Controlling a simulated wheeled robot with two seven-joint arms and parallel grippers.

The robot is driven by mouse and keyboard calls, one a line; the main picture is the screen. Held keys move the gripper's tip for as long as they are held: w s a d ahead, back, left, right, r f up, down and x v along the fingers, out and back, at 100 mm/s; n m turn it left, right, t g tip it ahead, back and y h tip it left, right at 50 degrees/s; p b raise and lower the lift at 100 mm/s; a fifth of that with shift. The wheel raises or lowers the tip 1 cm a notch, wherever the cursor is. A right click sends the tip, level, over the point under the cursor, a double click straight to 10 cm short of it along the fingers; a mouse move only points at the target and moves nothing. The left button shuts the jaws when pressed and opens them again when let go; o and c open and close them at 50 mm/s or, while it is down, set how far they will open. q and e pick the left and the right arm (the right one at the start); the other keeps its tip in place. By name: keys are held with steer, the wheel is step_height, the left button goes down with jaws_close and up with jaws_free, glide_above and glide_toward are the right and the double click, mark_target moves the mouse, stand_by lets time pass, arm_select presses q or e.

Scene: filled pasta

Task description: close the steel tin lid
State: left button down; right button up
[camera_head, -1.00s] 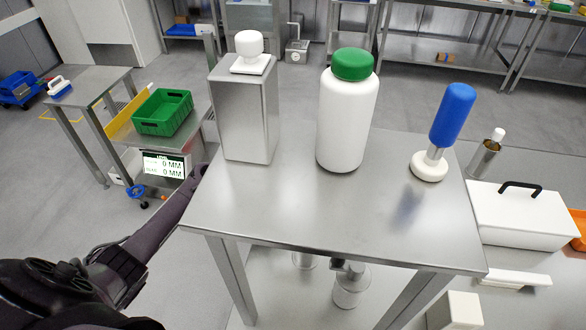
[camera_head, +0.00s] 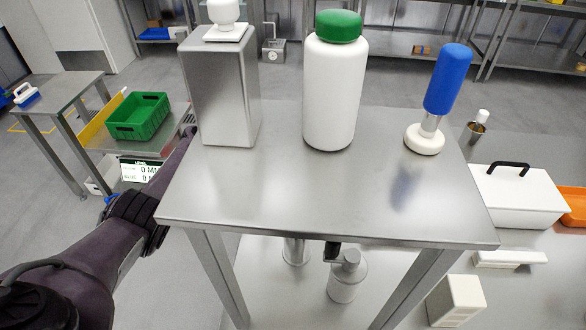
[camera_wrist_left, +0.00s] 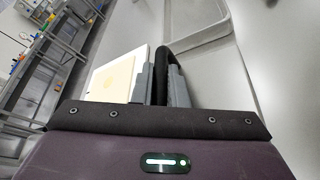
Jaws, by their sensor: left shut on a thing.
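A tall square steel canister (camera_head: 222,95) stands at the back left of the steel table. A white square cap with a round knob (camera_head: 225,22) sits on its top. I cannot tell whether this is the named steel tin. My left arm reaches up along the table's left side, and its gripper is hidden in the head view. In the left wrist view, my left gripper (camera_wrist_left: 162,88) is shut on a black curved strip (camera_wrist_left: 163,58), perhaps a handle. A white and cream panel (camera_wrist_left: 115,75) is beside the fingers. My right gripper is out of view.
A white bottle with a green cap (camera_head: 333,90) and a blue-handled tool (camera_head: 447,82) stand on the table (camera_head: 310,200). Its front half is clear. A green bin (camera_head: 138,116) is at left. A white box with a black handle (camera_head: 515,190) is at right.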

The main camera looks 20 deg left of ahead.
arm_select(q)
steer(key=shift+w+f+b, duration=0.15)
steer(key=shift+f+b, duration=0.1)
steer(key=shift+b, duration=0.05)
steer(key=shift+a, duration=0.1)
steer(key=c, duration=1.5)
jaws_free()
steer(key=shift+f, duration=0.1)
steer(key=shift+o, duration=0.2)
steer(key=v, duration=0.7)
steer(key=shift+a+r+p, duration=0.25)
steer(key=shift+a+p, duration=0.05)
steer(key=shift+a, duration=0.05)
